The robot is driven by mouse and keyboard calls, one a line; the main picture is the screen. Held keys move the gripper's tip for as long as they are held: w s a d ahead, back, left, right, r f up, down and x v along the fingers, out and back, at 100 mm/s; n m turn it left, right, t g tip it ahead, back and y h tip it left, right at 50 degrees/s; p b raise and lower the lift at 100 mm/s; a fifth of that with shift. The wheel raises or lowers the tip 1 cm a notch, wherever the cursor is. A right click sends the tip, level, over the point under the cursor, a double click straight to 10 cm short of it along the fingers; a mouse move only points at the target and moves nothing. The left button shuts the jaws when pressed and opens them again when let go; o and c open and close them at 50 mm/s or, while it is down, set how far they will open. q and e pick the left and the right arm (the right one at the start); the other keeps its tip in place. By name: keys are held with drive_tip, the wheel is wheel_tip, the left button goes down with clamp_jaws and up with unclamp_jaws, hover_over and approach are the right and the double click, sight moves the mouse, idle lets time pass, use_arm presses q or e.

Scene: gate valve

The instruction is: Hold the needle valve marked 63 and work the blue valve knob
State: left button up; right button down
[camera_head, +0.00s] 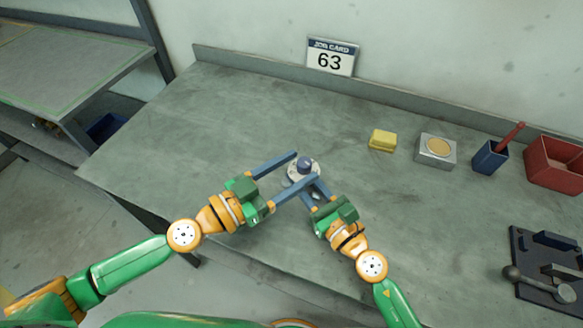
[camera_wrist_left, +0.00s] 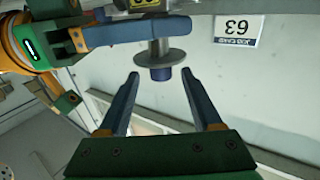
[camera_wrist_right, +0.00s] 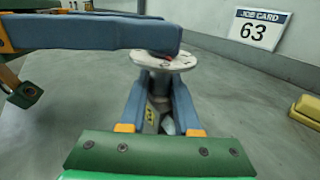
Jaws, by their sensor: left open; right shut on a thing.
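The valve has a dark blue knob (camera_head: 304,162) on top of a pale round flange (camera_head: 293,174), and it stands upright. My right gripper (camera_head: 310,187) is shut on the valve body (camera_wrist_right: 154,106) below the flange; a small yellow mark shows there, too small to read. My left gripper (camera_head: 304,166) is open, its fingers on either side of the knob at about knob height. In the left wrist view the picture is upside down, and the knob (camera_wrist_left: 161,73) lies between and slightly beyond the fingertips, with gaps on both sides. In the right wrist view a left finger hides the knob.
A job card (camera_head: 330,58) reading 63 stands at the back ledge. The bench's left side is clear.

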sight(310, 161)
use_arm(q)
drive_tip(key=shift+v, duration=0.85)
drive_tip(key=shift+a+f+y, duration=0.2)
drive_tip(key=shift+a+y, duration=0.2)
drive_tip(key=shift+a, duration=0.15)
drive_tip(key=shift+s+a+t, duration=0.3)
drive_tip(key=shift+s+a, duration=0.7)
drive_tip(key=shift+a, duration=0.15)
drive_tip(key=x, duration=1.1)
drive_tip(key=shift+s+d+r, duration=0.1)
drive_tip(key=shift+s+d, duration=0.1)
drive_tip(key=shift+d, duration=0.3)
